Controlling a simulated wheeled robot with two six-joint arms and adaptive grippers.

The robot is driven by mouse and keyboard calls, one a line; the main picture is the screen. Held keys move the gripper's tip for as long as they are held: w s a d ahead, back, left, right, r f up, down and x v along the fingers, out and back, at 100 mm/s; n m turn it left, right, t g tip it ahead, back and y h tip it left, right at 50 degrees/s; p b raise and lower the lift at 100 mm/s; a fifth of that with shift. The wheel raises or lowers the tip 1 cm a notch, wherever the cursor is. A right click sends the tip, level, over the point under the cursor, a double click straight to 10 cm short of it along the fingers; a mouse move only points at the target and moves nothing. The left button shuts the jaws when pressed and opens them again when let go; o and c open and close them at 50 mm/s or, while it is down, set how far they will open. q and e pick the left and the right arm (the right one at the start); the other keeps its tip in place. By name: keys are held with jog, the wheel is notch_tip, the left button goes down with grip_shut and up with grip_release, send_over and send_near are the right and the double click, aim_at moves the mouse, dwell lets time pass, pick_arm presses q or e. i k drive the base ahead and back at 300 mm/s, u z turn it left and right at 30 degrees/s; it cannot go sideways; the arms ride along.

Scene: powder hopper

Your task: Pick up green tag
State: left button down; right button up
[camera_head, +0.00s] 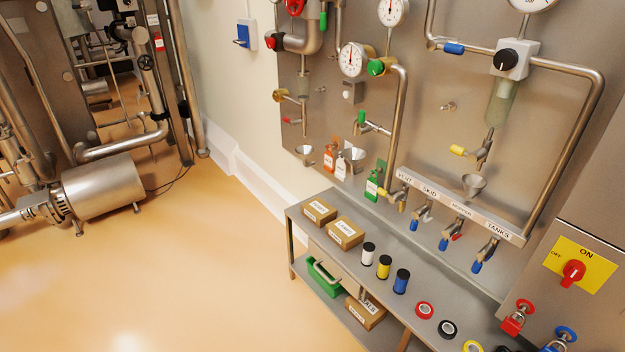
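A green tag (373,184) with a white label patch hangs upright on the metal panel, low down, just above the back of the bench. It is left of the row of valves. Nothing covers it. An orange tag (331,150) and a white tag (341,165) hang to its left. Neither of my grippers is in the view.
A metal bench (313,223) below the panel holds two cardboard boxes (345,232), several spools (384,267) and tape rolls (424,310). Pipes (398,125), small funnels (355,155) and valves (421,212) stick out near the tags.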

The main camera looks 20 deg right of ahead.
aim_at(372, 186)
jog(key=u, duration=0.6)
jog(key=i, duration=2.3)
jog(key=z, duration=0.95)
jog(key=i, duration=0.75)
jog(key=z, duration=0.85)
